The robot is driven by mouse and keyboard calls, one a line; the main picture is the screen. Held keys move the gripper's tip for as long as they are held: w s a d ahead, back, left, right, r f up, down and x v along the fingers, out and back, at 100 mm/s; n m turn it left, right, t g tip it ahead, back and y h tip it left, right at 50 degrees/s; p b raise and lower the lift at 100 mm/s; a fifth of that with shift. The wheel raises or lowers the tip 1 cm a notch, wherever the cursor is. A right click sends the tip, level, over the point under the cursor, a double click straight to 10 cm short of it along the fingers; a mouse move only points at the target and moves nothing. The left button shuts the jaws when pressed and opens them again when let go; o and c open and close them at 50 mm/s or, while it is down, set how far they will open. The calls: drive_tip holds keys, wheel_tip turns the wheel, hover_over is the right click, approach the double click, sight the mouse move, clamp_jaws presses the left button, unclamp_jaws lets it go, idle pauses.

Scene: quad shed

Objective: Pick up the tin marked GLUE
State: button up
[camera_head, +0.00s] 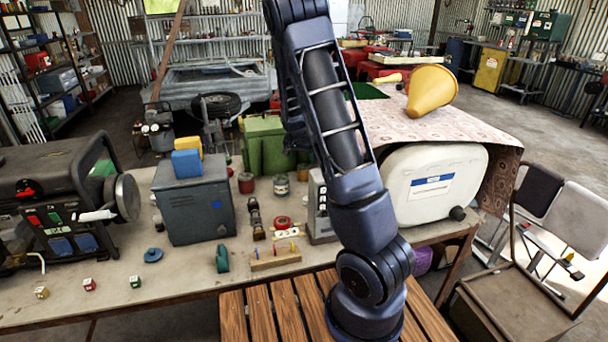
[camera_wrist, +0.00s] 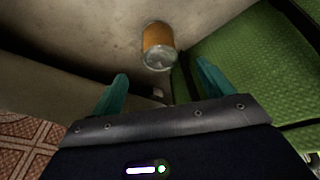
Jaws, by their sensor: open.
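An orange-brown tin with a grey metal end (camera_wrist: 159,46) stands out in the wrist view, above the picture's middle. No lettering on it can be read, so I cannot tell whether it says GLUE. My gripper (camera_wrist: 164,88) is open and empty, its two teal fingers apart. The tin is ahead of the fingertips and apart from them, roughly in line with the gap. In the head view my gripper does not show. There a dark red tin (camera_head: 246,183) and a pale-labelled tin (camera_head: 281,185) stand on the bench; their words are too small to read.
A green ribbed container (camera_wrist: 245,55) lies close on the right in the wrist view; it also shows in the head view (camera_head: 263,140). A white canister (camera_head: 432,190) and grey metal box (camera_head: 193,207) stand on the bench (camera_head: 185,275). Patterned cloth (camera_wrist: 30,140) is at lower left.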

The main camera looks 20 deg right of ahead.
sight(303, 167)
drive_tip(key=shift+x, duration=5.4)
drive_tip(key=shift+d, duration=0.15)
drive_tip(key=shift+c, duration=0.2)
drive_tip(key=shift+r, duration=0.1)
drive_tip(key=c, duration=1.1)
